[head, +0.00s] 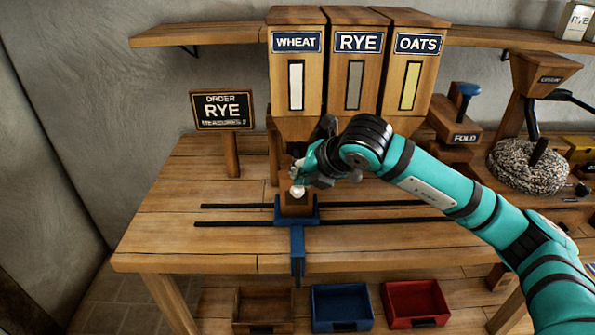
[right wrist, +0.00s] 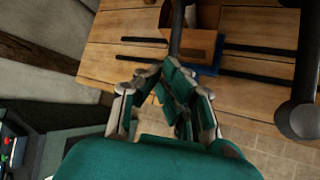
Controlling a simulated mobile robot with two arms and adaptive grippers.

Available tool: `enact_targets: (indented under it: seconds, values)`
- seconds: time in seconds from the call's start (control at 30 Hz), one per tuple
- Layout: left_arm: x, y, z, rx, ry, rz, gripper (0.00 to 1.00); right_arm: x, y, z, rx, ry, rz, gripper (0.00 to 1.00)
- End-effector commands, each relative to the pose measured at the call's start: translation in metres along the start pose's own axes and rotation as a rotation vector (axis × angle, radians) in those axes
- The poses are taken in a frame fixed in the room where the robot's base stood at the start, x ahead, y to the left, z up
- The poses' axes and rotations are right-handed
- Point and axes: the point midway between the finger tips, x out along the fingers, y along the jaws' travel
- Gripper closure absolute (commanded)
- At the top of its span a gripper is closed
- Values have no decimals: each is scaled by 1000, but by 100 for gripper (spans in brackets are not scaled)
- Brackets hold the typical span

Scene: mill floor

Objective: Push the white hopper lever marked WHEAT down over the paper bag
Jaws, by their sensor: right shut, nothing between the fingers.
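The hopper marked WHEAT (head: 297,75) is the left one of three wooden hoppers. A small white rounded part (head: 297,190) shows under it, just at my right gripper (head: 312,172); I cannot tell whether it is the lever's knob or a fingertip. The gripper is shut and empty, and hides much of the spout area. The brown paper bag (head: 297,206) stands below, partly hidden, on a blue carriage (head: 297,240). In the right wrist view the shut fingers (right wrist: 168,85) point toward the bag (right wrist: 198,45), with a dark rod beside it. My left gripper is not in view.
Hoppers marked RYE (head: 356,75) and OATS (head: 412,75) stand to the right. Two dark rails (head: 400,222) cross the table. An order sign (head: 222,110) reads RYE. Coloured bins (head: 342,307) sit below. The table's left part is clear.

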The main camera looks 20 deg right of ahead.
Motion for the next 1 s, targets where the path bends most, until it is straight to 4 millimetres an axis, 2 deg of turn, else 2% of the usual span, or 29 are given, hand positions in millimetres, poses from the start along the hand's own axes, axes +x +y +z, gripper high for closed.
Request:
enact_targets:
  seconds: [0.67, 1.0]
  values:
    - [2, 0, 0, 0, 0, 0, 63, 2, -1, -2, 0, 2, -2, 100]
    - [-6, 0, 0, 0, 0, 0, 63, -9, 7, 7, 0, 1, 0, 100]
